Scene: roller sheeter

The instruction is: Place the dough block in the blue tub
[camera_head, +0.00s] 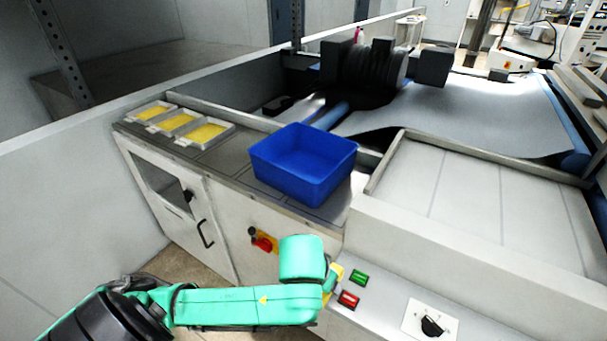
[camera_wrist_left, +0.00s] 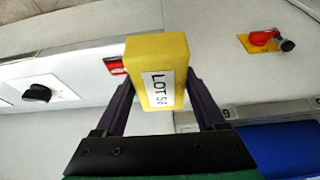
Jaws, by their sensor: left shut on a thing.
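The dough block (camera_wrist_left: 158,55) is a yellow block with a white label reading "LOT 5" and a partly unclear last character. My left gripper (camera_wrist_left: 163,88) is shut on it, with one dark finger on each side. In the head view, a bit of yellow block (camera_head: 338,272) shows beside the green wrist, low in front of the machine's front panel; the fingers are mostly hidden. The blue tub (camera_head: 285,174) stands on the metal counter above and behind the gripper, open at the top and looking empty. Its blue side also shows in the left wrist view (camera_wrist_left: 285,150). My right gripper is out of view.
Three shallow trays with yellow contents (camera_head: 205,134) stand at the counter's left end. A red and yellow switch (camera_head: 264,243) and a panel with green (camera_head: 359,276) and red (camera_head: 348,299) buttons are near the gripper. A raised ledge (camera_head: 450,240) lies right of the tub.

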